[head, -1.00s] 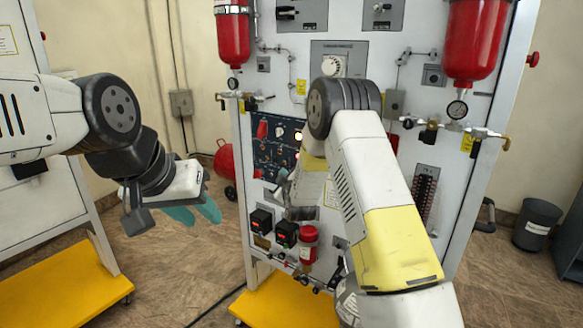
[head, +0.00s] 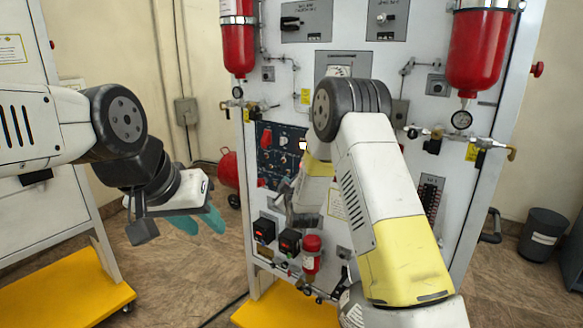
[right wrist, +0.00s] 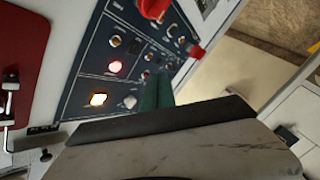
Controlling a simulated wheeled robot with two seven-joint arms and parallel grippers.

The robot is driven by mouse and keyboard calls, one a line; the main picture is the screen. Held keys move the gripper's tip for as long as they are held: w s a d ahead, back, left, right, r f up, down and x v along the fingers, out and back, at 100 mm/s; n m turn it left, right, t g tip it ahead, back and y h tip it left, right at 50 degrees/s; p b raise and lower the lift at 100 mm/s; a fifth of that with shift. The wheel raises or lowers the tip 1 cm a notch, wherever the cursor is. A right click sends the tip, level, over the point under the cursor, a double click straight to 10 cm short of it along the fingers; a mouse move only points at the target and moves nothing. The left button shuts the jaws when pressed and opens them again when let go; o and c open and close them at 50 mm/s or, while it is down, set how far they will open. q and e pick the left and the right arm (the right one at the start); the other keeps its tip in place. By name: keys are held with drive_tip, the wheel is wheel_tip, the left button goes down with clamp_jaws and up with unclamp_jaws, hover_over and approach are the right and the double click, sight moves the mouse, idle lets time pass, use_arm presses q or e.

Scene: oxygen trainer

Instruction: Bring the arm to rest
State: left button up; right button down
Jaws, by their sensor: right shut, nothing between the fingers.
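My right arm (head: 375,185) reaches toward the trainer panel (head: 420,95) and hides part of its middle. In the right wrist view, my right gripper (right wrist: 157,88) has its teal fingers together with nothing between them. They are in front of a dark control panel (right wrist: 120,60) with lit lamps; I cannot tell whether they touch it. This dark panel also shows in the head view (head: 270,160), left of my right arm. My left gripper (head: 202,221) hangs at the left, its teal fingers apart and empty, clear of the trainer.
Red cylinders (head: 478,48) hang on the trainer's front, with valves and a gauge below. A small red canister (head: 311,252) and black boxes sit low on it. A yellow base (head: 285,308) juts out below. A dark bin (head: 541,235) stands at the right. Floor is free at left centre.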

drive_tip(key=s+d+r+m+g, duration=0.3)
drive_tip(key=s+d+r, duration=0.1)
drive_tip(key=s+r, duration=0.35)
drive_tip(key=s+d+r+m+g, duration=0.25)
drive_tip(key=s+d+r, duration=0.25)
drive_tip(key=s+r, duration=0.3)
drive_tip(key=s+d+m+g, duration=0.2)
drive_tip(key=s, duration=1.2)
drive_tip(key=s+d+m+g, duration=0.3)
drive_tip(key=s, duration=1.2)
drive_tip(key=shift+s+f+h, duration=0.2)
drive_tip(key=shift+f+h, duration=0.2)
drive_tip(key=shift+w, duration=0.1)
